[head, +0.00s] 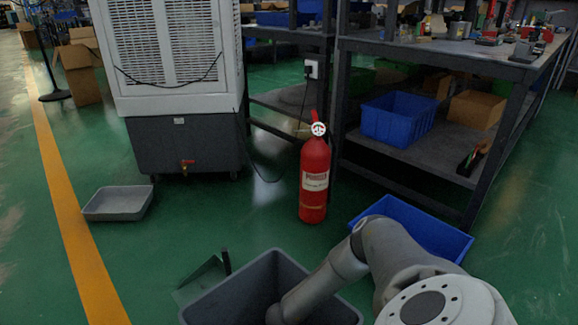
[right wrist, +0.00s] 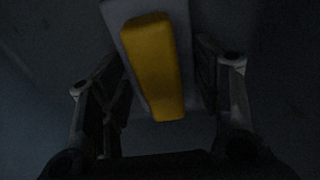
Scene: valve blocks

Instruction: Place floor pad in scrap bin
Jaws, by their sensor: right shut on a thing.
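A dark grey bin (head: 205,307), which I take as the scrap bin, stands on the floor at the bottom middle of the head view. My right arm reaches down into it, and the bin's wall hides the gripper there. In the right wrist view my right gripper (right wrist: 160,95) is shut on the floor pad (right wrist: 152,65), a yellow block with a pale grey part behind it. Dark surfaces surround the pad in that dim view; I cannot tell whether it touches the bin's bottom. My left gripper is not in view.
A red fire extinguisher (head: 314,180) stands behind the bin. A blue crate (head: 440,240) is on the floor to its right, and a grey tray (head: 117,203) lies to the left. A workbench (head: 450,57) and a white cooler (head: 170,60) stand behind.

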